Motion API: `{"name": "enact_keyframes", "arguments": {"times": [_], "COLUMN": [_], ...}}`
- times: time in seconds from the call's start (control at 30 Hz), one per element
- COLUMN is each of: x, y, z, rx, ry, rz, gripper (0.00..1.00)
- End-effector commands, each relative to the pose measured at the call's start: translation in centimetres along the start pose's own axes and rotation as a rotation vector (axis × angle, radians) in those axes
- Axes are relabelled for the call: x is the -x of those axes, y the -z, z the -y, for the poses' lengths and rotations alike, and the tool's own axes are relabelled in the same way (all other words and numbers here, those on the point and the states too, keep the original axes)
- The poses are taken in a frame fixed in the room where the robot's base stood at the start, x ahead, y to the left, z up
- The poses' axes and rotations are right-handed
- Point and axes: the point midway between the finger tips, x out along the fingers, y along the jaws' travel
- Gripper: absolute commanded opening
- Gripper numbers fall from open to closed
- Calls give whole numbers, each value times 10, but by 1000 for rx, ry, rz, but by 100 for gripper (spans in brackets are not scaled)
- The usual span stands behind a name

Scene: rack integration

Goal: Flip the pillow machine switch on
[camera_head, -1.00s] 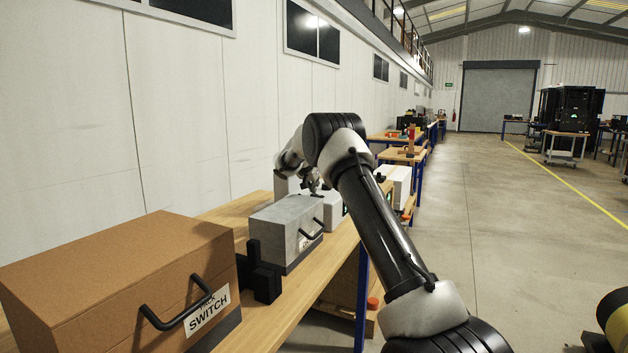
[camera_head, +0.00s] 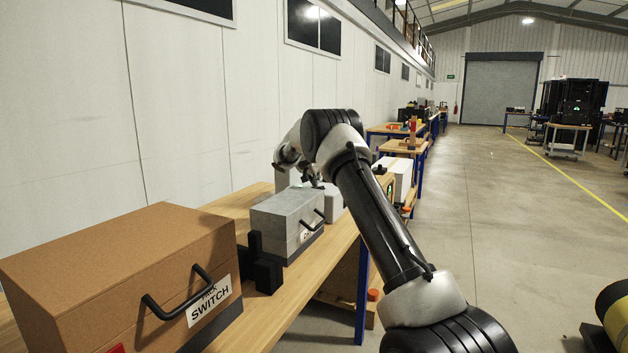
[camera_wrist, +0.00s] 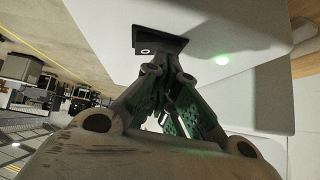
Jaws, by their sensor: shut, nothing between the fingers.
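In the wrist view a white machine casing (camera_wrist: 110,45) fills the upper part. A black switch (camera_wrist: 155,42) in a dark recess sits on it, with a lit green lamp (camera_wrist: 222,60) to its right. My gripper (camera_wrist: 168,68) is shut and empty, its fingertips just below the switch; I cannot tell whether they touch it. In the head view my gripper (camera_head: 312,180) is small and partly hidden by my arm, above a white box (camera_head: 330,202) on the bench. The switch cannot be made out there.
A large brown case labelled "PACK SWITCH" (camera_head: 110,260) and a grey handled case (camera_head: 285,220) stand on the wooden bench (camera_head: 325,255), with a black fixture (camera_head: 262,268) between them. The wall lies left; open floor (camera_head: 500,220) lies right.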

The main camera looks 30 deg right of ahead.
Motion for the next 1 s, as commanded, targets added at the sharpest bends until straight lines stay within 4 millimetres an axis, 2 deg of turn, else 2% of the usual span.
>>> {"name": "enact_keyframes", "arguments": {"times": [0.2, 0.57, 0.67, 1.0], "x": [1, 5, 17, 87], "y": [1, 2, 2, 3], "z": [-10, -9, -8, -8], "rx": [0, 0, 1, 0], "ry": [-3, -1, 1, 1], "rz": [1, 0, -1, -1], "gripper": [0, 0, 0, 0]}}
